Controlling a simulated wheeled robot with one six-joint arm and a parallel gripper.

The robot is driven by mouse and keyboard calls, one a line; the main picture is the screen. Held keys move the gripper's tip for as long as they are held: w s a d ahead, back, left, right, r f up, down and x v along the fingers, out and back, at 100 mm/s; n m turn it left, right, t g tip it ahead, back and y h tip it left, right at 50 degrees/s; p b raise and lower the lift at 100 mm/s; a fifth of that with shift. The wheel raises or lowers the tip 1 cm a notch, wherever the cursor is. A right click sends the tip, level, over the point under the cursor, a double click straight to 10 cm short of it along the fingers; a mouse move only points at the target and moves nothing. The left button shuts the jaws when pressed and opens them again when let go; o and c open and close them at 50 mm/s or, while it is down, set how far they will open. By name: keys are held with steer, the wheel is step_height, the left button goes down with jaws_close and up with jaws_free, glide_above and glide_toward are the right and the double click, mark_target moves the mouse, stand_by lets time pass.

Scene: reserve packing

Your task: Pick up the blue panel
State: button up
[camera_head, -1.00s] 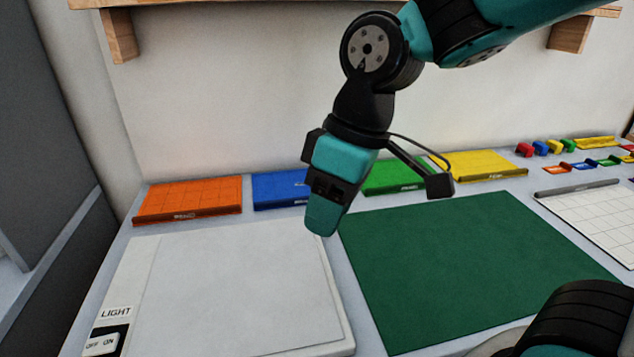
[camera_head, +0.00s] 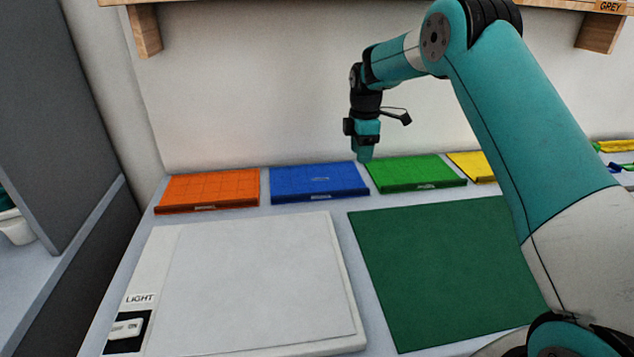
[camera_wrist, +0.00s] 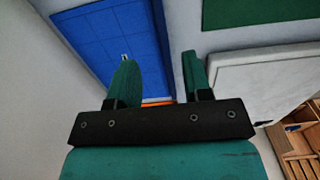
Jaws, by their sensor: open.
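The blue panel (camera_head: 318,184) lies flat at the back of the table, between the orange and green panels. It is in full view in the head view. In the wrist view the blue panel (camera_wrist: 117,40) fills the upper left, beyond one finger. My gripper (camera_head: 365,158) is above the back of the table, near the right rear corner of the blue panel and the left edge of the green one. In the wrist view my gripper (camera_wrist: 160,75) shows two teal fingers spread apart with nothing between them.
An orange panel (camera_head: 208,191) lies left of the blue one. A green panel (camera_head: 415,173) and a yellow panel (camera_head: 470,166) lie to the right. In front are a white light board (camera_head: 262,280) and a green mat (camera_head: 450,270). A wooden shelf (camera_head: 350,3) hangs above.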

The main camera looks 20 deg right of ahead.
mark_target(358, 189)
step_height(358, 189, down, 12)
steer(key=p, duration=0.3)
steer(key=shift+r, duration=0.25)
steer(key=shift+c, duration=0.2)
jaws_close()
